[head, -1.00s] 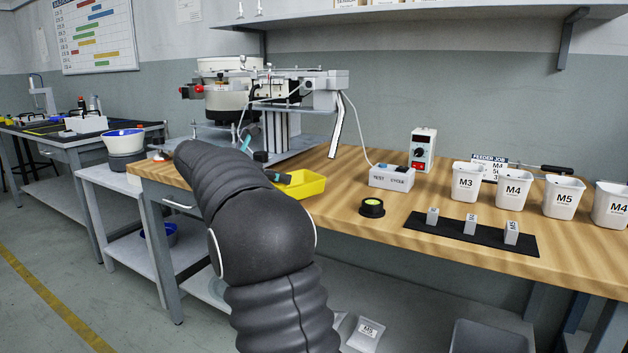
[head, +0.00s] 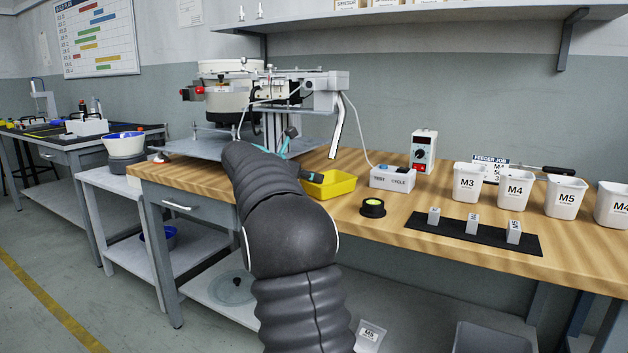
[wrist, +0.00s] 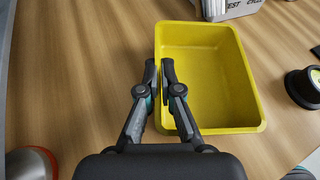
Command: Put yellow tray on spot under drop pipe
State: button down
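The yellow tray (head: 338,188) is on or just above the wooden bench, left of the TEST CYCLE box; I cannot tell whether it touches the wood. It is empty in the wrist view (wrist: 212,80). My gripper (wrist: 159,66) has its fingers closed on the tray's left wall, one finger outside and one inside. In the head view my arm hides part of the gripper. The drop pipe (head: 337,128) slants down from the feeder machine, its lower end just behind the tray. No marked spot is visible.
The TEST CYCLE box (head: 392,178) stands close right of the tray. A round black puck with a yellow-green top (head: 373,207) lies front right. The feeder machine (head: 285,95) stands behind. A black mat (head: 460,235) with small blocks and labelled cups (head: 468,183) are further right.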

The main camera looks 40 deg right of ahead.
jog(key=c, duration=1.3)
grip_release()
jog(key=shift+r, duration=0.1)
jog(key=shift+a+r, duration=0.15)
jog(key=shift+a, duration=0.15)
jog(key=p+v, duration=0.2)
jog(key=v, duration=0.9)
jog(key=shift+a+r, duration=0.1)
jog(key=shift+a, duration=0.05)
